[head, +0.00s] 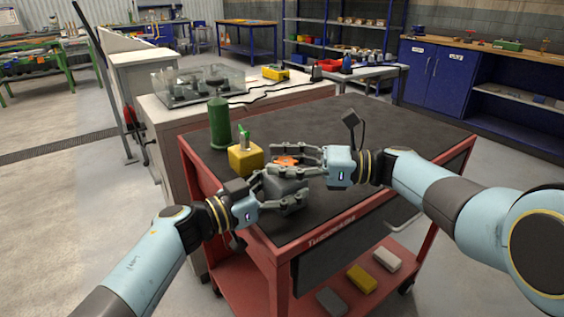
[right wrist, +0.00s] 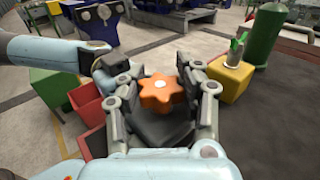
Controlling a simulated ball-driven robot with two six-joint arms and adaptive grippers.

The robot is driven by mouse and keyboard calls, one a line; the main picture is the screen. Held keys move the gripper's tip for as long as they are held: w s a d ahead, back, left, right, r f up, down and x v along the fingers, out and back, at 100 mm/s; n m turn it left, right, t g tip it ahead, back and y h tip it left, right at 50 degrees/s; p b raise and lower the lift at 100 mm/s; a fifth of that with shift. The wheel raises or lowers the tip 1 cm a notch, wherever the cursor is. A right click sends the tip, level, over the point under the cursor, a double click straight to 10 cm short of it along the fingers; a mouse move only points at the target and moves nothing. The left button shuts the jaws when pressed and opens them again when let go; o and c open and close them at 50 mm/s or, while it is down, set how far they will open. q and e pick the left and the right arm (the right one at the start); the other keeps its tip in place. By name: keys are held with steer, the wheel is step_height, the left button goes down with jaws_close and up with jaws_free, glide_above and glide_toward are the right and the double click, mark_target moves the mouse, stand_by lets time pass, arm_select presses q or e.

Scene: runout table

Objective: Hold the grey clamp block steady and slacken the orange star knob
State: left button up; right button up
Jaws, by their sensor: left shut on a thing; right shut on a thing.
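The grey clamp block (head: 287,190) stands on the dark top of the red cart, near its front left edge. My left gripper (head: 272,186) is shut on the block from the left, its fingers along the sides. The orange star knob (head: 287,161) sits on top of the block. My right gripper (head: 297,162) is shut on the knob from the right. In the right wrist view the knob (right wrist: 161,94), with a pale centre, lies between my two fingers. The block beneath is mostly hidden there by the fingers and knob.
A yellow block (head: 245,158) with a green-topped fitting stands just behind the clamp block. A green bottle (head: 219,124) stands behind that, near the left edge.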

steer(key=shift+w+d+f, duration=0.1)
steer(key=shift+d+f, duration=0.05)
steer(key=shift+d, duration=0.15)
stand_by(0.4)
steer(key=o, duration=1.3)
steer(key=shift+a, duration=0.15)
steer(key=d, duration=0.8)
steer(key=s+d, duration=0.1)
steer(key=d, duration=0.3)
